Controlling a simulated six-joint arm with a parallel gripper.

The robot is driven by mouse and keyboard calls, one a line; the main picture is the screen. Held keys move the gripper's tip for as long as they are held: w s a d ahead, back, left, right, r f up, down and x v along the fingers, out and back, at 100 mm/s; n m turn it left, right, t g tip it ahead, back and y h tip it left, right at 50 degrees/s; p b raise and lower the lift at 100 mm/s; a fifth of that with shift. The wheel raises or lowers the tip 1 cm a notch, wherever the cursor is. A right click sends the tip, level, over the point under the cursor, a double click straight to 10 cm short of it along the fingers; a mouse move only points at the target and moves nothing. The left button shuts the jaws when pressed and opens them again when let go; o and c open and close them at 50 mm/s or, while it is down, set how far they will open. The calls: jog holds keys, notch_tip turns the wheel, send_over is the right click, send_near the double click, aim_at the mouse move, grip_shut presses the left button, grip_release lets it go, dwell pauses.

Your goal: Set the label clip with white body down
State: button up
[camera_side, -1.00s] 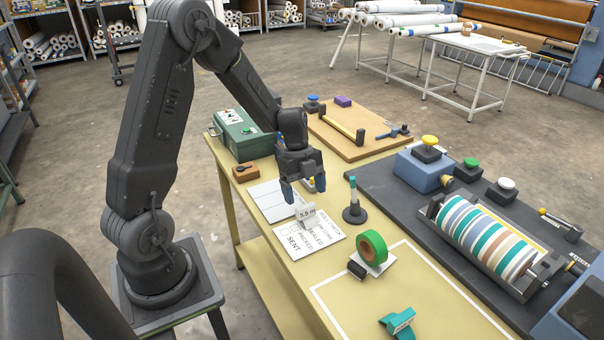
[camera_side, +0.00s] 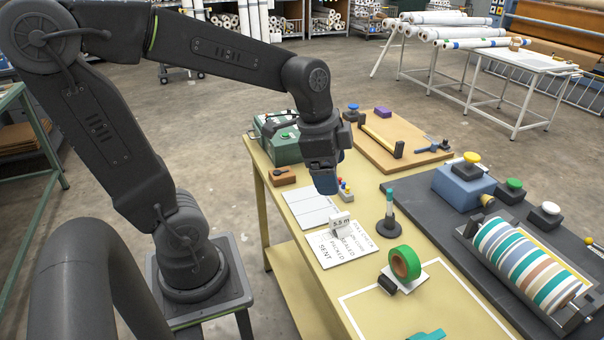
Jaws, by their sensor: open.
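The label clip with white body (camera_side: 341,222) stands on the white printed card (camera_side: 345,246) on the yellow bench. Its face reads about "5.8 m". It sits near the card's back edge, over some of the printed lines. My gripper (camera_side: 326,188) is above and behind the clip, pointing down, apart from it and empty. Its blue fingers are seen nearly edge-on, so their gap hardly shows, but the jaws are open.
A blank ruled sheet (camera_side: 308,207) lies left of the clip. Small coloured pieces (camera_side: 345,190) stand close behind my gripper. A dark stand with a teal top (camera_side: 389,220) and a green tape roll (camera_side: 405,263) are to the right. A green box (camera_side: 283,148) stands behind.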

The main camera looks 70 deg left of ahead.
jog(key=s+d+r+n+t, duration=0.2)
jog(key=s+d+n, duration=0.1)
jog(key=s+n, duration=0.4)
jog(key=shift+d+r+t+y, duration=0.25)
jog(key=shift+d+t+y, duration=0.05)
jog(key=shift+s, duration=0.1)
dwell(0.8)
